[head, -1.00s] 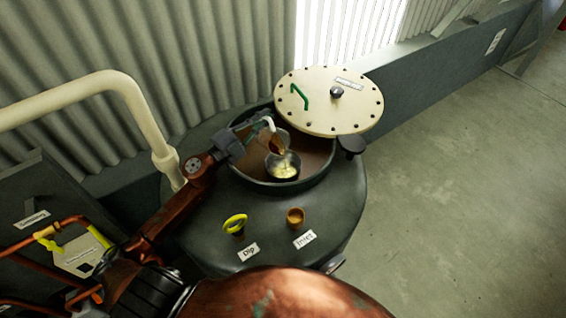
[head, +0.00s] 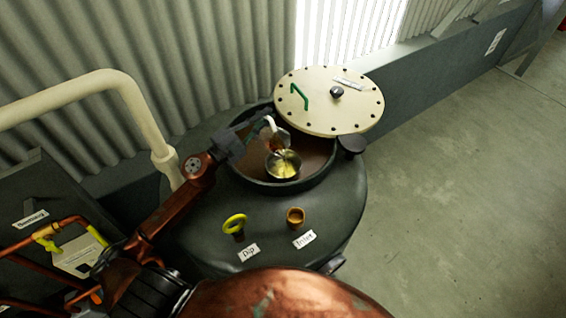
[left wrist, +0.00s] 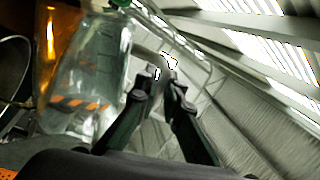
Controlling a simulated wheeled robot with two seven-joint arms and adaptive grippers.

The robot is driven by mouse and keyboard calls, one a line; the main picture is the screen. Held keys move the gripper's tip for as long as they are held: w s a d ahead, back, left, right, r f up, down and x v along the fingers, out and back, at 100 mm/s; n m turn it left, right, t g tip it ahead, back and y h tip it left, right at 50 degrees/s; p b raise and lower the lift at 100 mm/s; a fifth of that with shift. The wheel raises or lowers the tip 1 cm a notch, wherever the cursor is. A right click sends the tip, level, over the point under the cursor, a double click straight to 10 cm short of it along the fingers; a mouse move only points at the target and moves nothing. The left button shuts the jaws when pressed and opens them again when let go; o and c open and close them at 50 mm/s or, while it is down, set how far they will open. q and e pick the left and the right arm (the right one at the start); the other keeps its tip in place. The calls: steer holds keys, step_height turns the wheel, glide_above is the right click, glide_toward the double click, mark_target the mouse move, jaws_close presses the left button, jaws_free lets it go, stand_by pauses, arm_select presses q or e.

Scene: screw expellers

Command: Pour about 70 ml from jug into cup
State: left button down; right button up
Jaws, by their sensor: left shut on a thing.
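My left gripper (head: 262,131) is shut on the pale handle of the jug (head: 283,137), which also shows in the left wrist view (left wrist: 92,70). The jug is clear, with amber liquid in it and an orange-and-black striped band. It is tilted over the cup (head: 272,171). The cup is a round metal one with yellow liquid inside, at the tank's open hatch; its rim shows at the left edge of the left wrist view (left wrist: 27,62). In the left wrist view the fingertips (left wrist: 162,74) are close together at the handle. My right gripper is in no view.
The dark tank (head: 200,240) has a raised hatch rim around the cup. A round cream lid (head: 350,105) stands aside at the right. A yellow ring (head: 235,222) and a brass fitting (head: 295,216) sit on the tank top. A cream pipe (head: 75,93) runs at left.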

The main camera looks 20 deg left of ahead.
arm_select(q)
steer(key=shift+s+d+m, duration=0.1)
steer(key=shift+d+m, duration=0.15)
steer(key=shift+m, duration=0.05)
stand_by(0.5)
steer(key=shift+a+r+n, duration=0.1)
steer(key=shift+a+n, duration=0.2)
steer(key=shift+n, duration=0.1)
steer(key=a+n+p, duration=0.1)
steer(key=p, duration=0.1)
steer(key=w+n+y+p, duration=0.1)
steer(key=n+p, duration=0.1)
steer(key=shift+a+f, duration=0.2)
steer(key=shift+a, duration=0.15)
steer(key=shift+f+b, duration=0.3)
steer(key=shift+f, duration=0.1)
steer(key=shift+w, duration=0.1)
steer(key=shift+a+r+n+p, duration=0.15)
steer(key=shift+r+n+p, duration=0.1)
steer(key=shift+n+p, duration=0.25)
steer(key=shift+w+a+f+n+p, duration=0.3)
steer(key=shift+n+p, duration=0.5)
steer(key=shift+p, duration=0.45)
steer(key=shift+w+a+r+n+y, duration=0.1)
steer(key=shift+a+n+y, duration=0.3)
steer(key=shift+n, duration=0.2)
